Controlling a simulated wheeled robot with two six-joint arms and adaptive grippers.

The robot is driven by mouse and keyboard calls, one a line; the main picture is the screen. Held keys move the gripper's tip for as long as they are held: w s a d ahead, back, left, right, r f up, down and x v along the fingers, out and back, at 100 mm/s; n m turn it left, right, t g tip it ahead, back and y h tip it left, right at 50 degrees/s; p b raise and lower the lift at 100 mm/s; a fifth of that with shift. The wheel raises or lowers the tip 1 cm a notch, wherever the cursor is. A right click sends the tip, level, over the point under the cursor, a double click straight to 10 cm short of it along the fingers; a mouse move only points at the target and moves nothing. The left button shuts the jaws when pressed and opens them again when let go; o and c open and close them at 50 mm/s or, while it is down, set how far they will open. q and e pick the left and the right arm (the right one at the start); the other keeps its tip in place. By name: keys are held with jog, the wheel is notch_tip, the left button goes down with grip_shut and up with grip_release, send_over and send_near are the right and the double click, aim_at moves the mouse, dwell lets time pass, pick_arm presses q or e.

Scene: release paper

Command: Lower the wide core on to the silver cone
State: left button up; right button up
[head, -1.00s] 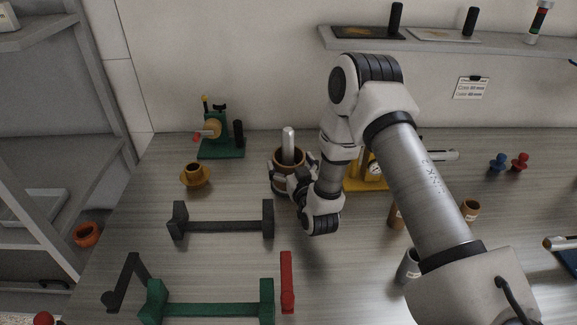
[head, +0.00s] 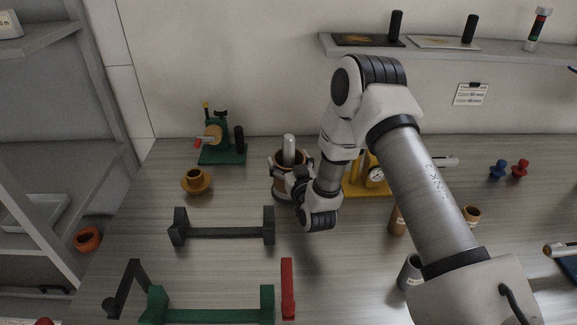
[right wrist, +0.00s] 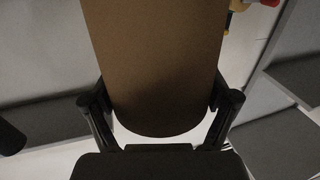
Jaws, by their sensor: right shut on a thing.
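The wide core (head: 285,183) is a brown cardboard tube, held roughly upright around a silver post, which I take as the silver cone (head: 289,147). The post's rounded top sticks out above the core's rim. A dark base edge shows just under the core; whether the core touches it I cannot tell. My right gripper (head: 292,174) is shut on the core, with fingers on either side of it. In the right wrist view the core (right wrist: 152,70) fills the space between the two dark fingers. My left gripper is not in view.
A yellow stand with a dial (head: 375,175) is close right of my right gripper. A dark grey cradle (head: 225,233), green cradle (head: 210,312) and red bar (head: 288,288) lie in front. Small tubes (head: 471,215) stand right.

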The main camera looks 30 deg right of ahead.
aim_at(290, 149)
notch_tip(290, 149, up, 16)
jog(key=shift+r+b, duration=0.25)
jog(key=shift+b, duration=0.4)
jog(key=shift+r+p, duration=0.3)
jog(key=shift+w+r+p, duration=0.1)
jog(key=shift+r+p, duration=0.05)
jog(key=shift+p, duration=0.25)
jog(key=shift+w+d+m+g+h+p, duration=0.25)
jog(key=shift+w+m+g+h+p, duration=0.2)
jog(key=shift+g+p, duration=0.55)
jog(key=shift+f, duration=0.25)
jog(key=shift+f+b, duration=0.35)
jog(key=shift+f+b, duration=4.65)
jog(key=shift+f, duration=1.4)
